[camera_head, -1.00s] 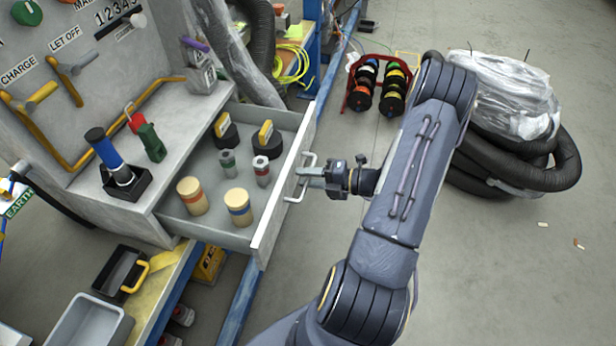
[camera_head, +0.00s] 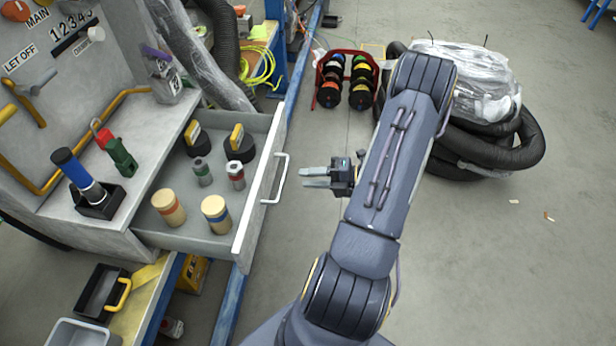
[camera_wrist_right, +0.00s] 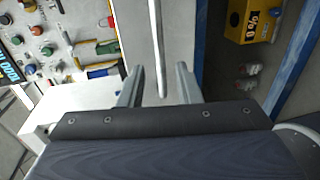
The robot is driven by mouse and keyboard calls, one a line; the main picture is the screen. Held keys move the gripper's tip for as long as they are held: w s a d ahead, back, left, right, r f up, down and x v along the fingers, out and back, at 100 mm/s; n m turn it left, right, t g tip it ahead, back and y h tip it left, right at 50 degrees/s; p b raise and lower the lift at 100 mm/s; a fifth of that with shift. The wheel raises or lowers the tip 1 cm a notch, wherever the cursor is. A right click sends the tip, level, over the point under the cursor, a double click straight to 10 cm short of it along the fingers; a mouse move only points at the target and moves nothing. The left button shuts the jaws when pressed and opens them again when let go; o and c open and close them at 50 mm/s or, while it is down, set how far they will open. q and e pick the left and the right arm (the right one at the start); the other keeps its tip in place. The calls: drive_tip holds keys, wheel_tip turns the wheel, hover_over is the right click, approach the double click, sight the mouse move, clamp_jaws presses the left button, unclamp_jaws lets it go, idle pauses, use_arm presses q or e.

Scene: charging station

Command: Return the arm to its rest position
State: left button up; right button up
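My right gripper (camera_head: 318,177) is in the head view, just right of the open drawer's handle (camera_head: 276,180) and apart from it. Its two fingers stand apart and are empty. In the right wrist view the gripper (camera_wrist_right: 158,85) shows its fingers spread, with the handle bar (camera_wrist_right: 157,40) ahead in the gap between them. My right arm reaches up from the bottom of the head view and bends at the elbow. My left gripper is not in view.
The grey drawer (camera_head: 257,205) is pulled out and holds several cylinders and yellow-handled black pieces. A red spool rack (camera_head: 321,75) and a wrapped bundle with black hose (camera_head: 520,150) stand on the floor.

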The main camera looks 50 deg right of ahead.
idle(0.3)
drive_tip(key=a+r+n+g+y, duration=0.3)
drive_tip(key=a+r+n+g, duration=0.7)
drive_tip(key=a+n, duration=0.8)
drive_tip(key=s+a+r+n+t+h, duration=0.1)
drive_tip(key=s+a+r+n+h, duration=0.25)
drive_tip(key=n, duration=1.05)
drive_tip(key=s+a+r+n+t+h, duration=0.1)
drive_tip(key=s+a+r+n+h, duration=0.2)
drive_tip(key=n, duration=1.1)
wheel_tip(320, 180, up, 17)
drive_tip(key=s+d+p, duration=0.1)
drive_tip(key=p, duration=1.5)
drive_tip(key=shift+p, duration=0.35)
drive_tip(key=shift+s+d+h, duration=0.1)
drive_tip(key=shift+s+h, duration=0.05)
drive_tip(key=shift+h, duration=0.1)
